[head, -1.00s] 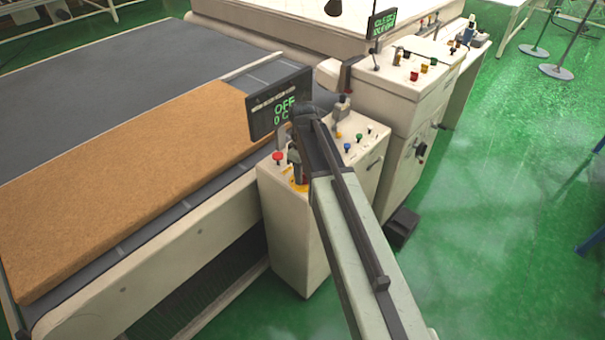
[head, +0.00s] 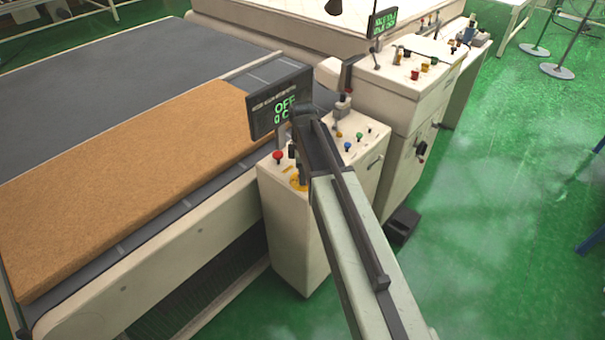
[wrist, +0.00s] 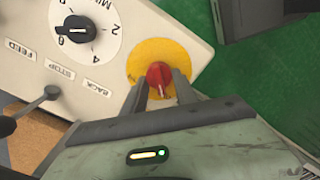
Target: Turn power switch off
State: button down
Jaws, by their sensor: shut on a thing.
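The power switch is a red knob (wrist: 159,75) with a white mark, on a round yellow plate (wrist: 177,58) at the edge of the cream control panel. In the wrist view my gripper (wrist: 160,86) is shut on the red knob, one finger on each side. In the head view my gripper (head: 303,180) is down at the panel beside the yellow plate (head: 296,182), and my arm hides the knob. The dark display (head: 281,103) above the panel shows green text reading OFF, with a partly hidden second line.
A black-and-white dial (wrist: 85,29) and FEED, STOP and BACK labels lie left of the switch. A brown mattress (head: 120,185) lies on the conveyor at left. Green floor is open at right.

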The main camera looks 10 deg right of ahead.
dwell(0.4)
jog(key=c, duration=1)
grip_release()
notch_tip(320, 180, up, 8)
jog(key=p, duration=0.8)
jog(key=shift+f, duration=0.15)
